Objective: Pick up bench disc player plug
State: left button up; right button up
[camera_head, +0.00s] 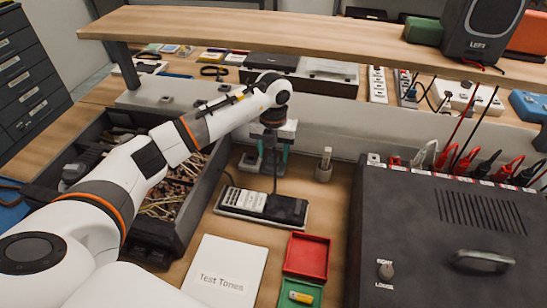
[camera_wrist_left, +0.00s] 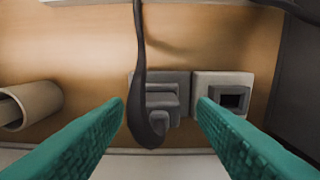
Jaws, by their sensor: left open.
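In the left wrist view the gripper (camera_wrist_left: 160,103) is open, with a finger on either side. A dark plug (camera_wrist_left: 148,128) on a black cable (camera_wrist_left: 139,40) shows between the fingers, nearer the left one, with a visible gap to each. It is in front of a grey block (camera_wrist_left: 175,82); whether it is seated there I cannot tell. In the head view the gripper mostly hides the plug. My right gripper is not in view.
A second block (camera_wrist_left: 232,82) with a dark square opening is beside the first. A small beige cup (camera_head: 323,174) stands to the right of the gripper. A large dark unit (camera_head: 440,240) fills the right, an open crate (camera_head: 205,205) lies left, and a shelf (camera_head: 270,35) spans the back.

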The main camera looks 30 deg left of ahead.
pick_arm(q)
jog(key=shift+f, duration=0.25)
jog(key=c, duration=1)
jog(key=shift+r, duration=0.2)
